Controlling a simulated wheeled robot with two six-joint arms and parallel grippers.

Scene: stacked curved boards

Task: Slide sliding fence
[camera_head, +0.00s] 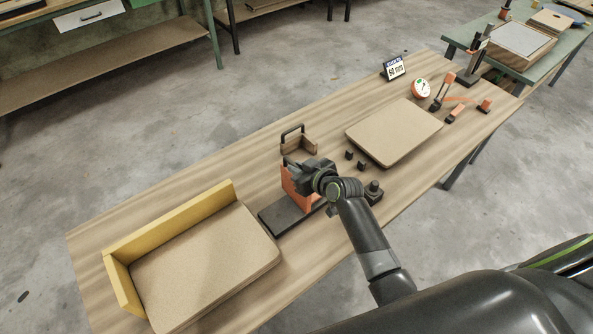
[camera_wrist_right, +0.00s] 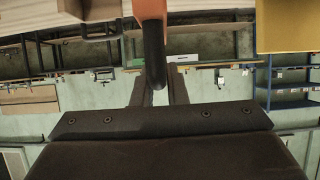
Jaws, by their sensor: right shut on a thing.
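An orange upright piece (camera_head: 289,184), which looks like the sliding fence, stands over a flat black base plate (camera_head: 285,217) in the middle of the table. My right gripper (camera_head: 305,177) reaches it from the right and hides much of it. In the right wrist view, a black handle (camera_wrist_right: 154,55) hangs below an orange part (camera_wrist_right: 150,9), at the dark gripper body. The gripper is shut on this handle; the fingertips are hard to make out. A stack of curved boards (camera_head: 207,262) lies against a yellow corner stop (camera_head: 170,225) to the left. My left gripper is out of view.
A wooden block with a black handle (camera_head: 298,143) stands behind the orange piece. Small black blocks (camera_head: 355,160) and a tan board (camera_head: 393,132) lie to the right. A dial (camera_head: 421,88), a display (camera_head: 393,67) and orange-black tools (camera_head: 443,92) stand farther right.

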